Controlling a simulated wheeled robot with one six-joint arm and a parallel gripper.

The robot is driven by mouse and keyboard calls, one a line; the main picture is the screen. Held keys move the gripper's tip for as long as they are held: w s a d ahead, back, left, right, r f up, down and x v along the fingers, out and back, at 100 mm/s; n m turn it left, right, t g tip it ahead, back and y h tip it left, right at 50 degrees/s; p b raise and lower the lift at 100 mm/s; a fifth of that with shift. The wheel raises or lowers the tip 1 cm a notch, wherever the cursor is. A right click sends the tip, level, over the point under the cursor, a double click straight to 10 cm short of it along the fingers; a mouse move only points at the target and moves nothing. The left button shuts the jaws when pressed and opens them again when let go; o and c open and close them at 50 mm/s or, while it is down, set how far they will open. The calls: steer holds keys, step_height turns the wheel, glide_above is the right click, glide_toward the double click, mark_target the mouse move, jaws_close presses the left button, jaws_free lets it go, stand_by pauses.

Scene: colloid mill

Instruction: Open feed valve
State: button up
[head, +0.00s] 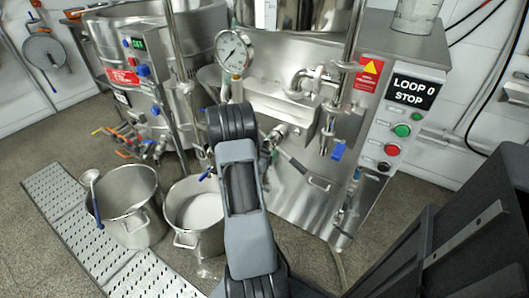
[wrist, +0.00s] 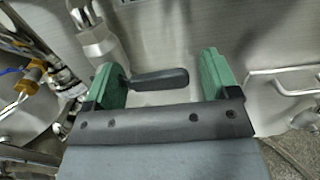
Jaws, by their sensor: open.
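A dark lever handle (wrist: 158,79), which looks like the feed valve's handle, extends right from a steel valve body (wrist: 97,40) in the wrist view. My gripper (wrist: 160,72) has green fingers and is open, with the handle lying across the gap between them. The left finger is close to the handle's valve end, and the right finger is past its free tip. I cannot tell whether a finger touches it. In the head view a dark lever (head: 297,164) shows beside my arm on the steel machine.
Two steel pots (head: 128,207) (head: 196,206) stand left of my arm. A control panel (head: 400,110) reads "LOOP 0 STOP". A bent steel bar handle (wrist: 285,82) is right of my gripper.

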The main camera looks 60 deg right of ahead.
steer(key=c, duration=1.3)
